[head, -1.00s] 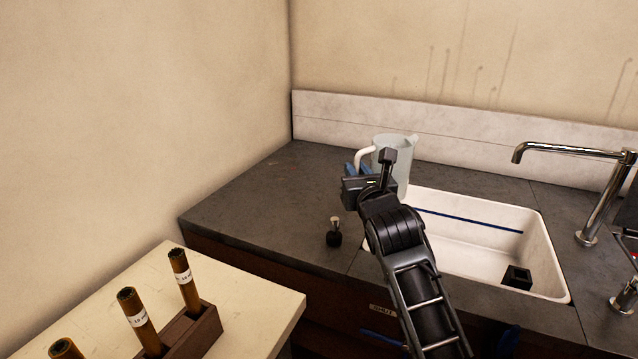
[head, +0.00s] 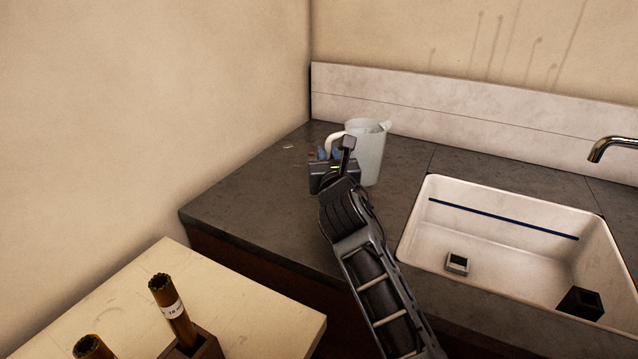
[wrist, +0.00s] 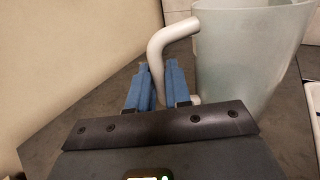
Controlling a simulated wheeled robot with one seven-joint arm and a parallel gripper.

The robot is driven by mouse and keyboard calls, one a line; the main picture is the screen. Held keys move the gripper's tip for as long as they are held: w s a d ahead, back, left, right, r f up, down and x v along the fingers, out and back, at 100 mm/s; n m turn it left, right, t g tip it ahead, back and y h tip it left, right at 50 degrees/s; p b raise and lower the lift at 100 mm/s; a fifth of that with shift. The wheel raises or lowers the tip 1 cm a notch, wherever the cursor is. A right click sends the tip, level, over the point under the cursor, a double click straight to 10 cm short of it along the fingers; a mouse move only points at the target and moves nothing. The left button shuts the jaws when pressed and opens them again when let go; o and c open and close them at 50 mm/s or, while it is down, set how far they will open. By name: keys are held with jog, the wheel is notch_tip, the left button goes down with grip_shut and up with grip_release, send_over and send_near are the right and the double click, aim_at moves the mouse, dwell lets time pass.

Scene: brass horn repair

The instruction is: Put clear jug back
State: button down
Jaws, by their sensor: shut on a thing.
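The clear jug (head: 369,152) is a frosted, see-through pitcher with a white handle on its left side. It is upright over the dark counter, left of the sink; I cannot tell whether its base touches the counter. My gripper (head: 326,153) is at the jug's left side, shut on the handle. In the wrist view the blue fingers (wrist: 159,84) are on either side of the white handle, and the jug body (wrist: 245,50) is to their right. The arm hides part of the jug's lower left.
The white sink (head: 490,255) is to the right, with a small grey block (head: 457,264) and a black block (head: 580,304) in it. A faucet (head: 612,147) is at the right edge. The dark counter (head: 250,205) is clear at left. A pale table (head: 110,300) with brown tubes is in front.

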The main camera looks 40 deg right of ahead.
jog(key=shift+w+a+f+b, duration=0.25)
jog(key=shift+w+f, duration=0.05)
jog(key=shift+f, duration=0.6)
jog(key=shift+w+a+f+b, duration=0.25)
jog(key=shift+f+b, duration=0.05)
jog(key=shift+f, duration=0.55)
jog(key=shift+w+a+f+b, duration=0.25)
jog(key=shift+w+f, duration=0.05)
jog(key=shift+f, duration=0.6)
jog(key=c, duration=1.5)
grip_release()
jog(key=shift+f, duration=0.2)
jog(key=o, duration=0.4)
jog(key=shift+o, duration=0.2)
jog(key=shift+r, duration=0.2)
jog(key=v, duration=1.2)
jog(key=shift+f+b, duration=0.1)
jog(key=shift+b, duration=0.3)
